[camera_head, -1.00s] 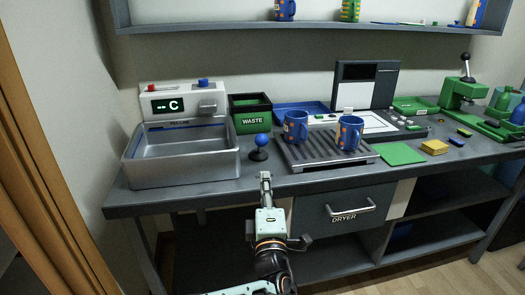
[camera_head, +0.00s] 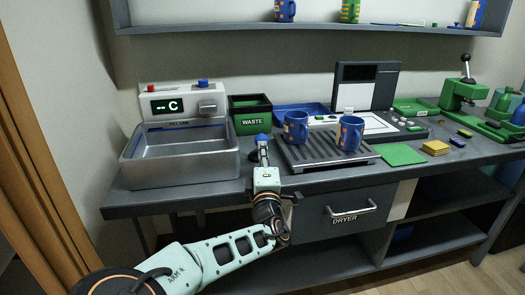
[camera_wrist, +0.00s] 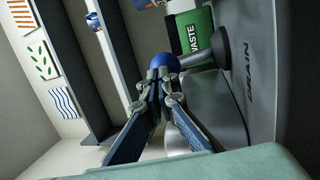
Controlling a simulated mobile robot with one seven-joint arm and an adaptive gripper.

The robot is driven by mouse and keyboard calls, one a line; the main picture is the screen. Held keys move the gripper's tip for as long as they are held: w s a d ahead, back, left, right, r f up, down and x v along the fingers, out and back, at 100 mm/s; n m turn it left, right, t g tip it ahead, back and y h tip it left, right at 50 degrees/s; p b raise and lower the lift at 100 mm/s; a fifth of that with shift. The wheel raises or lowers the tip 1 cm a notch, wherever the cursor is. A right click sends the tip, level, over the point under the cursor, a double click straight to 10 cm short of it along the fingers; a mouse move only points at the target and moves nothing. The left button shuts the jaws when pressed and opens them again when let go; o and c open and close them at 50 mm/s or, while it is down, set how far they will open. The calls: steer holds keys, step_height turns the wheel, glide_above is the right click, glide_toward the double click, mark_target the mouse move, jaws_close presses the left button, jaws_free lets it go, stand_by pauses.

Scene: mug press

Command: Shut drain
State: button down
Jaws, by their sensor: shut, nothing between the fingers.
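The drain lever is a blue ball knob (camera_head: 262,137) on a black base, standing on the counter just right of the metal sink basin (camera_head: 128,172). In the wrist view the blue knob (camera_wrist: 164,61) is right at my fingertips, its black base (camera_wrist: 230,46) is to the right, and the counter by it reads DRAIN. My gripper (camera_head: 263,149) is shut and empty, in front of the knob in the head view; it also shows in the wrist view (camera_wrist: 159,76). I cannot tell whether the fingertips touch the knob. The gripper hides most of the base in the head view.
A green WASTE bin (camera_head: 251,123) stands behind the knob. Two blue mugs (camera_head: 296,127) (camera_head: 350,133) stand on the ribbed rack (camera_head: 318,157) to the right. The dryer drawer (camera_head: 343,212) is below the counter's front edge.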

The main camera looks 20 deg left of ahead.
steer(key=shift+r, duration=0.2)
steer(key=shift+r+p, duration=0.15)
steer(key=shift+p, duration=0.4)
steer(key=shift+w+p, duration=0.15)
steer(key=shift+p, duration=0.2)
steer(key=shift+a+r+g, duration=0.1)
steer(key=shift+g, duration=0.2)
